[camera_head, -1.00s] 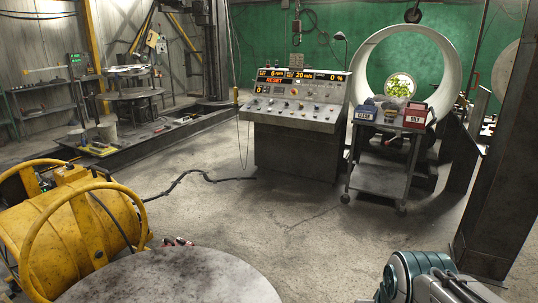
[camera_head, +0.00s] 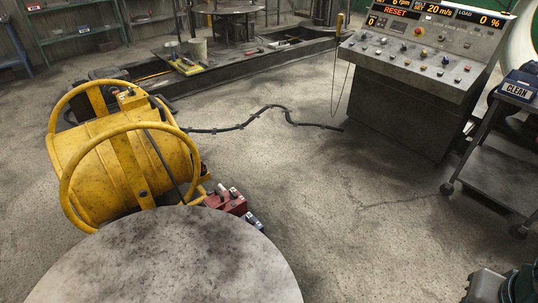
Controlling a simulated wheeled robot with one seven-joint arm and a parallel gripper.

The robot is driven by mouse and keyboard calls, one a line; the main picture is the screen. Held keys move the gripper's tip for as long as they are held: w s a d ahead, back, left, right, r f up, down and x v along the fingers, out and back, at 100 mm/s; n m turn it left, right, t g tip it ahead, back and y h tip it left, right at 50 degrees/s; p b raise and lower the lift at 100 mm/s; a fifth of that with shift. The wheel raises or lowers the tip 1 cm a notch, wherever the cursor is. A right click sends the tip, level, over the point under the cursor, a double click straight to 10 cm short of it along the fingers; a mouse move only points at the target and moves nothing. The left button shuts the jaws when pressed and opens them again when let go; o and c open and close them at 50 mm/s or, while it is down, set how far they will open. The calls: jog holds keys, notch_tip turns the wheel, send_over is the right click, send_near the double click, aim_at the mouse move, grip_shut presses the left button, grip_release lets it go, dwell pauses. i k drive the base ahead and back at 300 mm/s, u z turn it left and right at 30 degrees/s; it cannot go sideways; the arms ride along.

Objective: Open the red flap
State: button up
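No red flap can be made out clearly. A small red block with pale knob-like tops (camera_head: 226,202) sits on the floor side of the yellow machine, partly behind the round plate. I cannot tell whether it has a flap. Part of my arm shows in the bottom right corner, and my gripper's fingers are out of view.
A yellow drum in a tubular frame (camera_head: 125,160) stands at left. A round stained plate (camera_head: 170,265) fills the bottom left. A control console (camera_head: 410,95) stands at upper right, beside a cart (camera_head: 495,165) with a CLEAN box (camera_head: 517,90). A black cable crosses open floor.

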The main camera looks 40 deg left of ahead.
aim_at(216, 197)
jog(key=u, duration=0.1)
jog(key=i, duration=1.6)
jog(key=u, duration=0.95)
jog(key=i, duration=1.45)
jog(key=u, duration=1.35)
jog(key=i, duration=0.65)
jog(key=u, duration=0.25)
